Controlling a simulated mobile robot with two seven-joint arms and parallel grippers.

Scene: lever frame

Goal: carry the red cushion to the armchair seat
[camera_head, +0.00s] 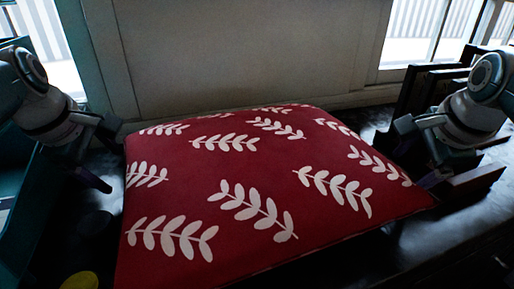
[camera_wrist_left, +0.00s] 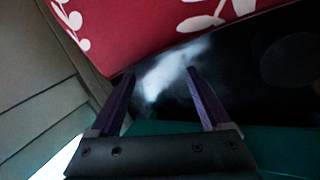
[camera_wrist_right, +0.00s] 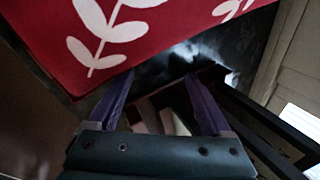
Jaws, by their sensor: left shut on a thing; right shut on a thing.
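The red cushion (camera_head: 250,190) with white leaf sprigs fills the middle of the head view, spread between my two grippers. My left gripper (camera_head: 104,165) is at its left edge and is shut on it. My right gripper (camera_head: 430,165) is at its right edge and is shut on it. The cushion also shows at the top of the left wrist view (camera_wrist_left: 150,30) and of the right wrist view (camera_wrist_right: 90,45), just beyond the purple fingertips. Its underside is hidden. I cannot make out the armchair seat.
A dark glossy surface (camera_head: 440,225) lies beneath and to the right. A teal box-like thing (camera_head: 20,185) is at the left, with a yellow disc (camera_head: 80,281) at the lower left. Dark upright frames (camera_head: 415,92) stand by my right gripper. A pale wall (camera_head: 240,55) closes the back.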

